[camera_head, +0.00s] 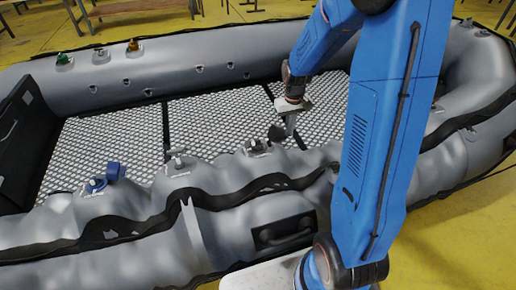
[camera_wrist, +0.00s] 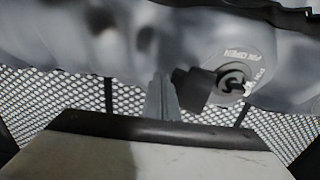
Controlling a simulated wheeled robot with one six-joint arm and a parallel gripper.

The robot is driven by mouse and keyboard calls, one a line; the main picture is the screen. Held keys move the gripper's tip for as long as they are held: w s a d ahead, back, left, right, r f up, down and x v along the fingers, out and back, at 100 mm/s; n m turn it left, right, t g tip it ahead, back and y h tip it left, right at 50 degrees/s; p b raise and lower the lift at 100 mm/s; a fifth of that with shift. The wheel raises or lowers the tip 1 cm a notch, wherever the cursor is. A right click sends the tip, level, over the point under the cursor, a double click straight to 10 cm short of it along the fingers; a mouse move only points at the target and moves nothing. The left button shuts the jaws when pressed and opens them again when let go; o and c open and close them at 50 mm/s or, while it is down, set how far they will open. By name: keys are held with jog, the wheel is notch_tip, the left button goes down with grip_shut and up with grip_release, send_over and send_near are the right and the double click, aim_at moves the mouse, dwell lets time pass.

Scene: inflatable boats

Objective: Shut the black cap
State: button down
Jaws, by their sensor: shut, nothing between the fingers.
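The black cap (camera_head: 277,132) stands open, tilted up beside its grey valve (camera_head: 257,147) on the near tube of the boat. In the wrist view the black cap (camera_wrist: 197,90) is left of the round valve plate (camera_wrist: 243,66), whose dark centre is uncovered. My gripper (camera_head: 291,128) is shut and empty, pointing down just right of the cap. In the wrist view my fingertips (camera_wrist: 162,85) are close to the cap's left side. I cannot tell whether they touch it.
A valve with a raised blue cap (camera_head: 114,172) and one with a grey cap (camera_head: 177,158) sit left on the near tube. Green (camera_head: 63,58) and orange (camera_head: 133,46) caps are on the far tube. The mesh floor (camera_head: 210,115) is clear.

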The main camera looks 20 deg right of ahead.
aim_at(288, 142)
jog(key=shift+f, duration=0.1)
jog(key=shift+f, duration=1.1)
jog(key=shift+s+f, duration=0.15)
jog(key=shift+f, duration=0.3)
jog(key=shift+a, duration=0.1)
